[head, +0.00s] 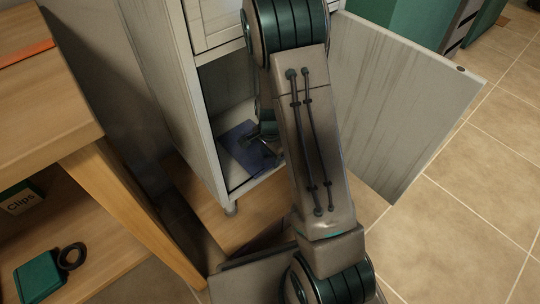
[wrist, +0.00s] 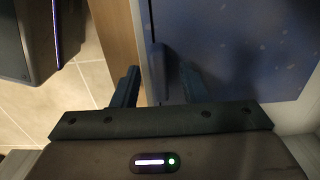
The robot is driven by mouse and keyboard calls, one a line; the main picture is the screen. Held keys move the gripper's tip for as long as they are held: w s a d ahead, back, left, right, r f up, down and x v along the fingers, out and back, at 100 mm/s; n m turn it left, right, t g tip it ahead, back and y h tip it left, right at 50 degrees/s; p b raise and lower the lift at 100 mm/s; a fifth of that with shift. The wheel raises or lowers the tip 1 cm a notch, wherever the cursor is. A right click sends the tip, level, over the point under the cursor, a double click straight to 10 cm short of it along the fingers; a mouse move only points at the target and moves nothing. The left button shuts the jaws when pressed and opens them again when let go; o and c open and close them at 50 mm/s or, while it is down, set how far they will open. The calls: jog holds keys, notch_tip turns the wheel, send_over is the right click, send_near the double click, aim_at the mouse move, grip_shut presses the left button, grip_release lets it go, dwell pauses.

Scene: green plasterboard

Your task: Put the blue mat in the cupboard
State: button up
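The blue mat (head: 243,150) lies flat on the floor of the white cupboard (head: 170,85), just inside its open front. In the wrist view the mat (wrist: 245,50) fills the upper right as a dark blue, faintly speckled surface. My gripper (head: 262,140) is in the cupboard opening, over the mat's right part, with my arm hiding some of it. In the wrist view my gripper (wrist: 158,75) has its two dark fingers apart, with the cupboard's front edge showing between them. I cannot tell whether a finger touches the mat.
The cupboard door (head: 395,105) stands wide open to the right. A drawer front (head: 218,22) is above the opening. A wooden desk (head: 50,100) stands at the left, with a green box (head: 40,275) and a black ring (head: 71,257) below. Tiled floor is clear at the right.

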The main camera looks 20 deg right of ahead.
notch_tip(320, 180, up, 4)
jog(key=p, duration=0.3)
jog(key=shift+r, duration=0.25)
jog(key=s+d+r+p, duration=0.3)
jog(key=s+d+r, duration=0.3)
jog(key=d, duration=0.3)
jog(key=shift+s+d+r+p, duration=0.25)
jog(key=shift+s+d+p, duration=0.05)
jog(key=shift+s+p, duration=0.1)
